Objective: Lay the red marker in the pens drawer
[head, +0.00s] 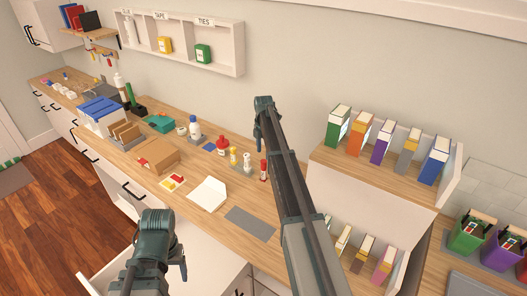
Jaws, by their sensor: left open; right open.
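A small upright red item (263,170) stands on the wooden counter beside my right arm; I cannot tell for sure that it is the red marker. A white drawer (208,262) appears pulled out below the counter at the bottom; its label does not show, and my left arm hides part of its inside. My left gripper (158,222) is open, over the drawer area in front of the counter. My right gripper (264,103) is open and empty, high above the back of the counter. My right arm hides part of the counter.
The counter (145,195) holds a brown box (158,156), a white sheet (207,194), a grey mat (250,224) and several bottles. A shelf with several coloured binders (382,143) stands right. Wall cubbies (183,40) hang at the back. Open floor lies left.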

